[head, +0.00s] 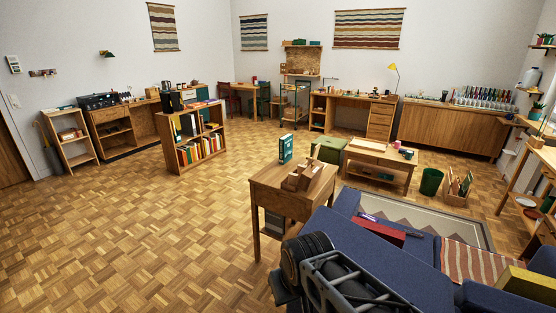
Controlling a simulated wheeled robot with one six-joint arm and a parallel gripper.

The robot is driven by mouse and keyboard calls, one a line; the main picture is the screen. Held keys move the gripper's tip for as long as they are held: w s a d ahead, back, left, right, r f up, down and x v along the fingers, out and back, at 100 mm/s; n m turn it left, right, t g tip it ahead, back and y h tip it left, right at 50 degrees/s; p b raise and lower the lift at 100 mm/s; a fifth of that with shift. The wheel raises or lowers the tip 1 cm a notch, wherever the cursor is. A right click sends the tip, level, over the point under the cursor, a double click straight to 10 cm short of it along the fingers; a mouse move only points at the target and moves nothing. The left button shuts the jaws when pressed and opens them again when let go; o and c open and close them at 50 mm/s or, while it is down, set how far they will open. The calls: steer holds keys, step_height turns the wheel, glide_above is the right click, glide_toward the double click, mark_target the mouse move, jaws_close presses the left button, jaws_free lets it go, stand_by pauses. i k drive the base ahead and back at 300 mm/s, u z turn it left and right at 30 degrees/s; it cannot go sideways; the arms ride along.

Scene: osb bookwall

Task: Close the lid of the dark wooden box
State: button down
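I cannot pick out a dark wooden box with a lid for certain. A brown wooden piece (302,178) with a stepped or slatted shape stands on a small wooden side table (268,185) near the middle. It is too small in the picture to tell whether it is a box or whether a lid stands open. Part of my dark arm shows at the bottom centre, in front of the side table and the sofa. I cannot make out my gripper's fingers there.
A teal book (286,149) stands on the side table. A blue sofa (350,245) with a red box (382,231) is at the lower right. A low bookcase (178,160) stands left of centre. The parquet floor (130,230) at left is clear.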

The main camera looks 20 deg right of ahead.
mark_target(312, 173)
steer(key=u, duration=0.4)
steer(key=i, duration=2.6)
steer(key=z, duration=1.6)
steer(key=i, duration=0.75)
steer(key=z, duration=0.75)
